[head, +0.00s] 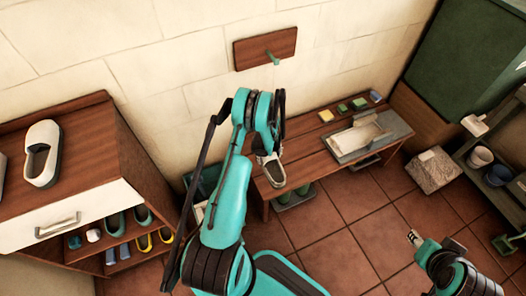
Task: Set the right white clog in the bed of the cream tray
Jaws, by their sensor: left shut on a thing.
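My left gripper (267,150) is shut on a white clog (274,172) with a dark sole or lining, held near the left end of the wooden bench. The gripper and arm hide part of the clog. Another white clog (42,153) rests on top of the wooden cabinet at the far left. The cream tray (352,139) sits on a grey slab on the bench, to the right of the held clog. My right gripper (414,238) is low at the right over the tiled floor, small in view, and its jaws are unclear.
Small green, yellow and blue blocks (343,109) line the back of the bench (312,157). The cabinet (95,150) has a white drawer and shoes on its lower shelves. A rack with pots (480,156) stands at the right. A stone block (433,170) is on the floor.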

